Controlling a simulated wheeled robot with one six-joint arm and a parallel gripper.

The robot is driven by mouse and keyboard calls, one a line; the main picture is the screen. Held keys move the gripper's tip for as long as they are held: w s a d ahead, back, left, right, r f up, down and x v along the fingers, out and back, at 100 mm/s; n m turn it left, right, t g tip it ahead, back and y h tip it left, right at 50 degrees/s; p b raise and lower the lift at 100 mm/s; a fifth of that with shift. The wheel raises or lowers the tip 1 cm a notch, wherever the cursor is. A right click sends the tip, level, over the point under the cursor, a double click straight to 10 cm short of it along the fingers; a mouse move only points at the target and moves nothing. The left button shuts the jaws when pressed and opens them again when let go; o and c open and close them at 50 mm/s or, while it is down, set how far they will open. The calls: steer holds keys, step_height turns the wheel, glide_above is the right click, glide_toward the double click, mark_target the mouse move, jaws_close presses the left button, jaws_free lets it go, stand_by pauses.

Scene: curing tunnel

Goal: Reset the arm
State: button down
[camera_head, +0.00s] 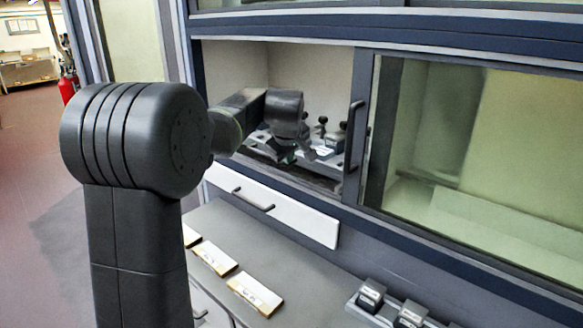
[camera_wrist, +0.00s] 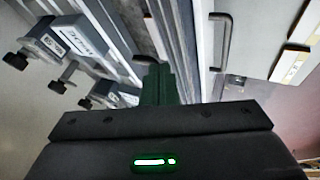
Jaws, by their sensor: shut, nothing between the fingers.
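My arm rises at the left in the head view and reaches right, into the open bay of the tunnel cabinet (camera_head: 225,55). My gripper (camera_head: 290,157) is inside the opening, low over the front part of a grey fixture rail (camera_head: 325,160). In the wrist view the closed dark green fingers (camera_wrist: 158,85) show as one narrow block, with nothing held. Beside them in that view are fixtures with black knobs and white labels (camera_wrist: 78,35). Whether the gripper touches the rail or the sill cannot be told.
A sliding glass door (camera_head: 470,150) covers the right side; its handle (camera_head: 352,135) stands close right of my gripper. Below are a white drawer (camera_head: 270,205) and a grey counter (camera_head: 225,215) with several small boards (camera_head: 255,292) and black-topped fixtures (camera_head: 410,313). A red extinguisher (camera_head: 68,88) stands far left.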

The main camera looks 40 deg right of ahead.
mark_target(296, 161)
steer(key=shift+v, duration=1.9)
steer(key=shift+a, duration=0.1)
steer(key=p+x, duration=0.1)
steer(key=x, duration=0.9)
steer(key=shift+w+f+p, duration=0.1)
steer(key=shift+f+p, duration=0.05)
steer(key=shift+p, duration=0.25)
steer(key=d, duration=0.3)
steer(key=shift+w+d+p, duration=0.15)
steer(key=shift+d+p, duration=0.15)
steer(key=shift+d, duration=0.1)
steer(key=shift+a, duration=0.1)
